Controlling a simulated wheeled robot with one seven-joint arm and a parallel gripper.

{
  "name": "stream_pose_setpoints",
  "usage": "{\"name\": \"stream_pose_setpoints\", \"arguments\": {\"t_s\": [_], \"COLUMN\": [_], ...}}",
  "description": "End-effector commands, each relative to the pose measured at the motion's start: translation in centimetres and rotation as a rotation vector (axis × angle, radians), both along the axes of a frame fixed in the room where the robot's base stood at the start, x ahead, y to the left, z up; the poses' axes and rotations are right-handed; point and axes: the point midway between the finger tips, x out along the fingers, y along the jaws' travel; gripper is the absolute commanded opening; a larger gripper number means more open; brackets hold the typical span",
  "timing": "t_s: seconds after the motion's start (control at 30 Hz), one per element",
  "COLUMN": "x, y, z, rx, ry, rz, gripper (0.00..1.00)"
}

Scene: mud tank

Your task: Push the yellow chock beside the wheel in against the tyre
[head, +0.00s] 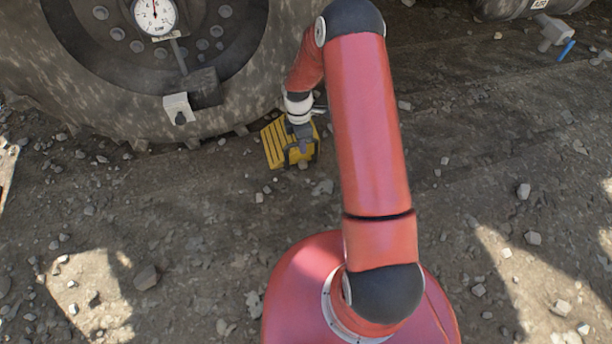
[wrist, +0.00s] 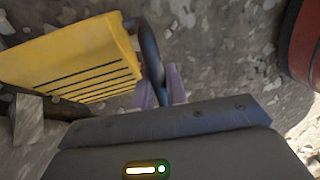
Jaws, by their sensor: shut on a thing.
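The yellow chock (head: 271,147), with a ribbed sloping face, sits on the ground just right of the lower edge of the big grey tyre (head: 225,112). A narrow space seems to lie between them, but I cannot tell for sure whether they touch. My gripper (head: 302,146) is at the chock's right side. In the wrist view the yellow chock (wrist: 75,62) has a dark curved handle (wrist: 149,50), and my gripper's fingers (wrist: 165,88) are shut on it.
A round dial gauge (head: 155,15) and a pale block on a bracket (head: 180,107) are on the wheel. Loose stones lie over the muddy ground. A pale fitting (head: 554,33) and a blue stick (head: 567,50) lie at the top right. The ground below the chock is mostly open.

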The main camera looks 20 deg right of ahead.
Motion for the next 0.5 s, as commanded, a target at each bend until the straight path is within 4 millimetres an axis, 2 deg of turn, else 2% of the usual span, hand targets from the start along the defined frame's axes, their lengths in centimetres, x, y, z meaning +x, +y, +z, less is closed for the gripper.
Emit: {"name": "stream_pose_setpoints", "arguments": {"t_s": [0.27,0.5], "x": [0.4,3.0], "y": [0.0,0.0], "z": [0.0,0.0], "rx": [0.000,0.000], "ry": [-0.004,-0.005], "rz": [0.000,0.000], "gripper": [0.00,0.00]}}
